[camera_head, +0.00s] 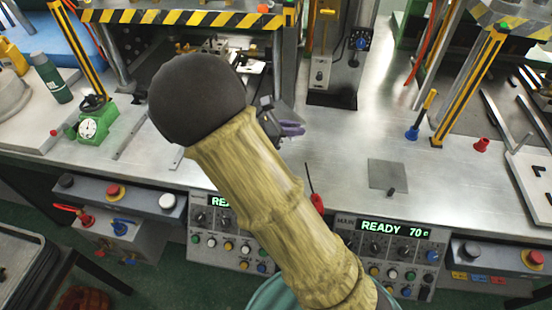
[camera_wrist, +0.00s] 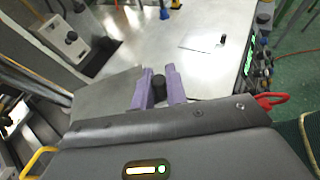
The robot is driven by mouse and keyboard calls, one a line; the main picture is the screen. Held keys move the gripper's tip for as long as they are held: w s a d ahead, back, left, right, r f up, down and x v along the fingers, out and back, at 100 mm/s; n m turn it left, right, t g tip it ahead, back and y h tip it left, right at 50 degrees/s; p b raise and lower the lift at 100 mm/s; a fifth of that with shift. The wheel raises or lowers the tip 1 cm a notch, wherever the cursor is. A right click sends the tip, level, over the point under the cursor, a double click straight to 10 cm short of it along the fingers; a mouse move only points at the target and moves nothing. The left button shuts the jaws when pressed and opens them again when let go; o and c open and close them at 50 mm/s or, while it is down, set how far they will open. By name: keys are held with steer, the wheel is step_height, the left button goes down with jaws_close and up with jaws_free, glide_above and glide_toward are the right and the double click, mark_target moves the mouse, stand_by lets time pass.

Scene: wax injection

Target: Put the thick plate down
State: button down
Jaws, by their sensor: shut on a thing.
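My gripper (camera_wrist: 159,80) has its purple fingers shut on a small dark knob in the wrist view. A grey plate (camera_wrist: 100,100), seemingly the thick plate, shows at the knob and extends left of the fingers. Its underside and thickness are hidden, and I cannot tell its height above the table. In the head view my gripper (camera_head: 291,129) is partly hidden behind my forearm, near the left machine's front, and the held plate is hardly visible.
Another flat grey plate (camera_head: 388,174) with a dark knob (camera_head: 390,192) at its near edge lies on the steel table (camera_head: 345,150). Bare table surrounds it. A control box (camera_head: 334,75) stands behind. Two READY panels (camera_head: 395,228) line the front.

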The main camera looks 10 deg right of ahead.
step_height(320, 180, down, 6)
steer(key=b, duration=0.6)
steer(key=shift+w+f, duration=0.2)
steer(key=shift+w, duration=0.1)
steer(key=shift+d, duration=0.1)
steer(key=shift+f, duration=0.1)
steer(key=shift+f+b, duration=0.3)
steer(key=shift+f, duration=2.7)
steer(key=shift+f, duration=1.95)
steer(key=c, duration=1.5)
jaws_free()
steer(key=shift+o, duration=0.5)
